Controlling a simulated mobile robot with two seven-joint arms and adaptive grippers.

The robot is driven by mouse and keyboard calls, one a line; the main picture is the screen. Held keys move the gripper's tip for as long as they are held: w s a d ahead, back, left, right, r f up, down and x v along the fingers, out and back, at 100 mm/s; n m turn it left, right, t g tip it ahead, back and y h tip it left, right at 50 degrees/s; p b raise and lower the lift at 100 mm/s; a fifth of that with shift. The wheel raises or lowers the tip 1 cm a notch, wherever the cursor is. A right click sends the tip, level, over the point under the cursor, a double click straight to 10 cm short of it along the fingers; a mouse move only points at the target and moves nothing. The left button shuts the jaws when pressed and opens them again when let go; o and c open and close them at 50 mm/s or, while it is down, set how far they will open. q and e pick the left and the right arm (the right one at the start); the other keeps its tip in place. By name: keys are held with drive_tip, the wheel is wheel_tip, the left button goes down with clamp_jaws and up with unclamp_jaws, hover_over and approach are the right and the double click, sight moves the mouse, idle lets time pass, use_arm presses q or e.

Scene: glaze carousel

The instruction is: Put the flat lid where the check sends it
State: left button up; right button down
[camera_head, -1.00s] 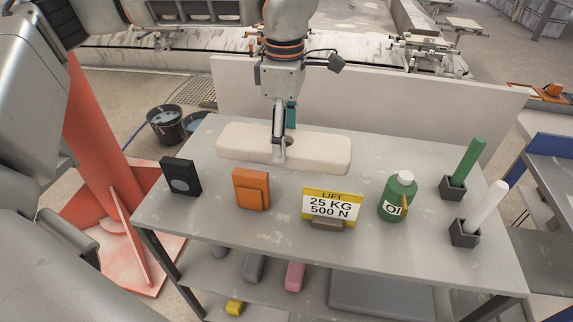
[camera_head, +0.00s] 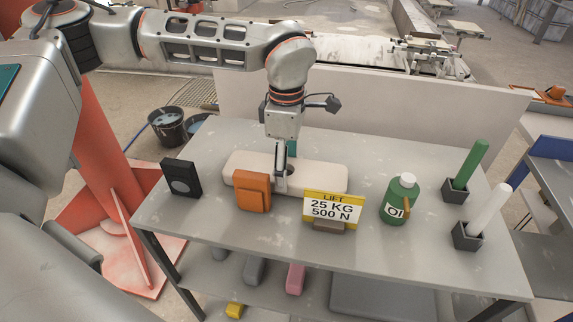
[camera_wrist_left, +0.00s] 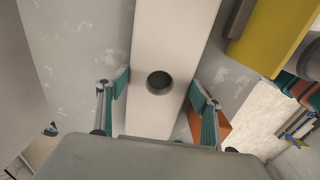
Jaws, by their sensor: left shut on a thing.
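The flat lid is a long cream slab (camera_head: 325,178) over the grey table, behind the orange block. My left gripper (camera_head: 283,180) points down and is shut across its narrow width, near the middle. In the left wrist view the slab (camera_wrist_left: 172,40) runs between the two teal-padded fingers (camera_wrist_left: 158,95), with a dark round recess in its face. I cannot tell whether the slab touches the table. My right gripper is not in view.
A black block (camera_head: 181,178) and an orange block (camera_head: 252,190) stand left of the sign. A green bottle (camera_head: 399,200) and green (camera_head: 470,163) and white (camera_head: 488,208) rods in dark holders stand right. A pale panel (camera_head: 420,120) rises behind. The table's front strip is clear.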

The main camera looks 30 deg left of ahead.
use_arm(q)
drive_tip(key=o, duration=1.8)
drive_tip(key=shift+f, duration=0.1)
